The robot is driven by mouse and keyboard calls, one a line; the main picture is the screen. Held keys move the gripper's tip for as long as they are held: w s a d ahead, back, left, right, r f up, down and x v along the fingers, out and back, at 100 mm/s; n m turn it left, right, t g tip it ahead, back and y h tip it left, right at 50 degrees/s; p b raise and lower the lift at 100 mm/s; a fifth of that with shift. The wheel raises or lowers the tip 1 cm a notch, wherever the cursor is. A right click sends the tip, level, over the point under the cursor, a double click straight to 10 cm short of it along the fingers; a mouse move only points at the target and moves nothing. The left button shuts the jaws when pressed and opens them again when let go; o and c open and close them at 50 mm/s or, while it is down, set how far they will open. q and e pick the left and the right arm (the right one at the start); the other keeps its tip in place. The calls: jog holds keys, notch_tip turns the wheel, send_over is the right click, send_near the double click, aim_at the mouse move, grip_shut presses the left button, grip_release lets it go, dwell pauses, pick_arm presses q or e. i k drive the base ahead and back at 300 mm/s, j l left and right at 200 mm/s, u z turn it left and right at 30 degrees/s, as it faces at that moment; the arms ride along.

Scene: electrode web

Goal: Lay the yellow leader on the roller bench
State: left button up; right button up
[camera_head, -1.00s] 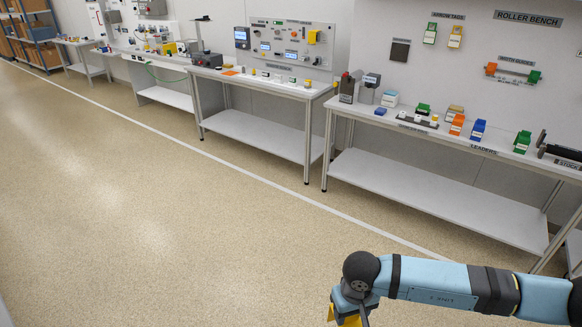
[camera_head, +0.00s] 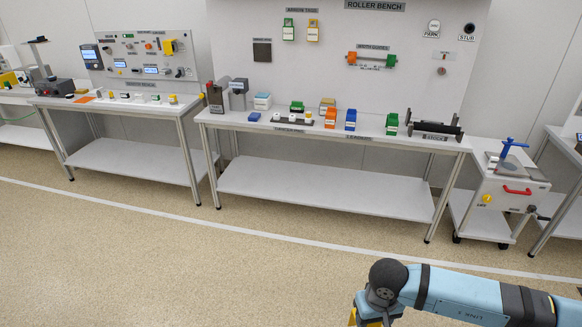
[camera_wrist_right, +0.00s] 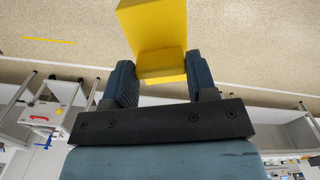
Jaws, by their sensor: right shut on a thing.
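The yellow leader (camera_wrist_right: 155,35) is a yellow block between the two fingers of my right gripper (camera_wrist_right: 160,85) in the right wrist view. My right gripper is shut on it. In the head view only a small yellow part of it (camera_head: 353,316) shows at the bottom edge, beside my right gripper (camera_head: 372,322). The roller bench (camera_head: 330,132) is a white table at the centre, with a lower shelf. My right gripper is in front of the bench over the floor, well apart from it. My left gripper is not in view.
On the bench stand an orange block (camera_head: 331,118), a blue block (camera_head: 351,119), a green block (camera_head: 392,123) and a black roller stand (camera_head: 435,126). A white cart (camera_head: 497,195) stands right of the bench. Another bench (camera_head: 120,104) is left. Open floor lies in front.

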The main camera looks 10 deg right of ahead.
aim_at(370, 130)
jog(key=i+l+z, duration=0.3)
jog(key=i+z, duration=0.15)
jog(key=i+l+z, duration=0.1)
jog(key=i+z, duration=0.35)
jog(key=i+l+u, duration=0.15)
jog(key=i, duration=0.5)
jog(key=i+l+u, duration=0.15)
jog(key=i, duration=0.5)
jog(key=i+l+u, duration=0.2)
jog(key=i+u, duration=0.2)
jog(key=i+l+u, duration=0.35)
jog(key=i, duration=0.1)
